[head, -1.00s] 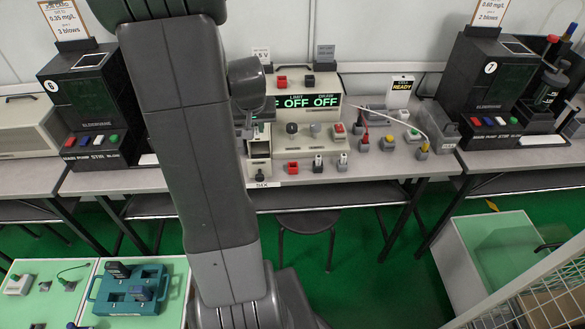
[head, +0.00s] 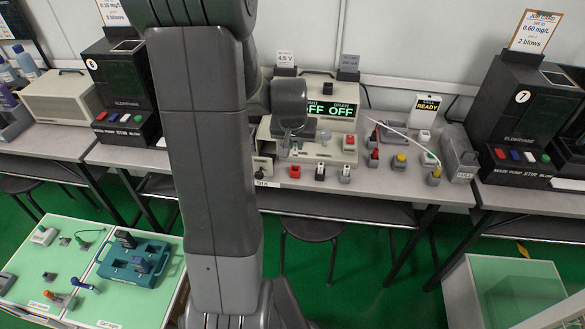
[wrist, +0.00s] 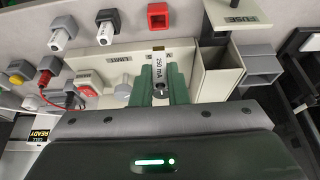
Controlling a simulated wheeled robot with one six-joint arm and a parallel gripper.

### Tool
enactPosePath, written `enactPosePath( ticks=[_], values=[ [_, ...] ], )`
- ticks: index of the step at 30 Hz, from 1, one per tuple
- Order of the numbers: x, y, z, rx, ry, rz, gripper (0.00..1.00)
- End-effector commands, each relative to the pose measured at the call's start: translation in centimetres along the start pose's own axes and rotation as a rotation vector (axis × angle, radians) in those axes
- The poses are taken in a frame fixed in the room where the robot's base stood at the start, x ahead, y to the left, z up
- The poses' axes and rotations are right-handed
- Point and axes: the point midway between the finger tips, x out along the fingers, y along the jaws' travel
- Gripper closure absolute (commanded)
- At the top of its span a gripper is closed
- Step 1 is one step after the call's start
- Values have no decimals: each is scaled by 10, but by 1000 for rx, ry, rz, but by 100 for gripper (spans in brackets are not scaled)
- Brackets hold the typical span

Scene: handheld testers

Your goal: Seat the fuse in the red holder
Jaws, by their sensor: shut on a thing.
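My gripper (wrist: 159,85) is shut on the fuse (wrist: 158,68), a pale piece marked "250 mA", held between the two green fingers in the wrist view. In the head view my gripper (head: 288,143) hangs in front of the beige tester (head: 330,143), and the fuse is too small to make out. The red holder (wrist: 158,15), square with a dark opening, lies straight beyond the fuse's tip in the wrist view, apart from it. In the head view the red holder (head: 295,172) stands at the bench's front edge, below my gripper.
White-topped plugs (wrist: 107,16) in dark and grey holders stand beside the red holder. A red cable (wrist: 52,98) and several small connectors (head: 400,160) crowd the other side.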

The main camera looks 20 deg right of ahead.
Motion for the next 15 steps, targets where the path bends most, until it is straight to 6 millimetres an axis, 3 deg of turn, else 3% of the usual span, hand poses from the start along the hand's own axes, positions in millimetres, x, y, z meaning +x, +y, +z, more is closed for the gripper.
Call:
enactPosePath(
  ticks=[3,15],
  values=[
    [22,0,10,-2,-4,1,100],
    [65,0,28,-2,-4,0,100]
  ],
)
